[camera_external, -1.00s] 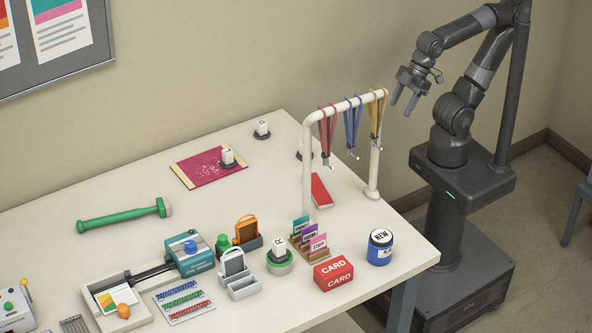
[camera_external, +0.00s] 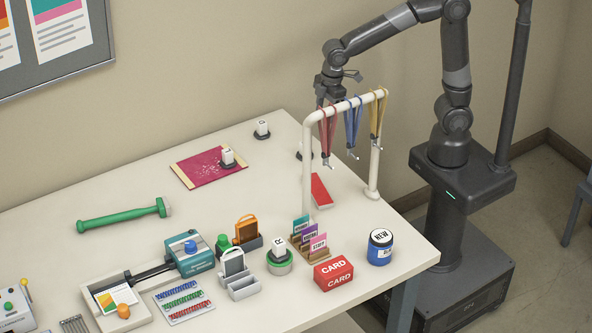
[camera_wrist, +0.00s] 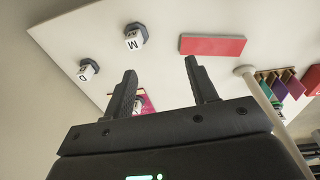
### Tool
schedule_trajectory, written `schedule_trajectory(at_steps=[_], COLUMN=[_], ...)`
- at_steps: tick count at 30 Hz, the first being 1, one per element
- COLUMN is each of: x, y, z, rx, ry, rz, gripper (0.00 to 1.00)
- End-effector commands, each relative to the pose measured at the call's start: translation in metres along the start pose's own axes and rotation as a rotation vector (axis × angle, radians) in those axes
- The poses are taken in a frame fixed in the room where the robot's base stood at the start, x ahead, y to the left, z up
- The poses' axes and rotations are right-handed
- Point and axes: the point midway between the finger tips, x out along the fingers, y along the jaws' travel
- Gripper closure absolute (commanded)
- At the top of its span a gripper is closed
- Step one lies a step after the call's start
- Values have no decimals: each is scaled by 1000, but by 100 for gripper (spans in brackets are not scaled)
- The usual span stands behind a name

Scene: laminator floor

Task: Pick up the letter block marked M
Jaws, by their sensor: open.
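The letter block marked M (camera_wrist: 132,40) is a white cube on a dark base, near the top of the wrist view. In the outside view a block (camera_external: 299,154), mostly hidden behind the rack's left post, appears to be the same one; its letter is not readable there. My gripper (camera_wrist: 160,68) is open and empty, with the M block beyond its fingertips and slightly left of the gap's middle. In the outside view my gripper (camera_external: 325,98) is above the table's back edge, behind the rack, with its fingers partly hidden.
The white rack (camera_external: 308,165) with hanging lanyards stands close to my gripper. Another lettered block (camera_external: 262,130) stands near the back edge, and one (camera_external: 228,158) on the magenta sheet (camera_external: 195,172). A red box (camera_external: 321,190) lies under the rack. Table around the back blocks is clear.

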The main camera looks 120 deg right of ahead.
Motion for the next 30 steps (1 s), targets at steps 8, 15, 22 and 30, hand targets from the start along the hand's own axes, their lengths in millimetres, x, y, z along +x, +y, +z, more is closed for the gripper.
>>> schedule_trajectory(at_steps=[8,15,22,30], x=[56,78,114,137], y=[62,76,73,69], z=[-17,-18,-15,-13], rx=[-2,-5,-5,-7], ry=[-86,-105,-105,-105], rz=[-50,-66,-67,-66], gripper=[47,47,47,47])
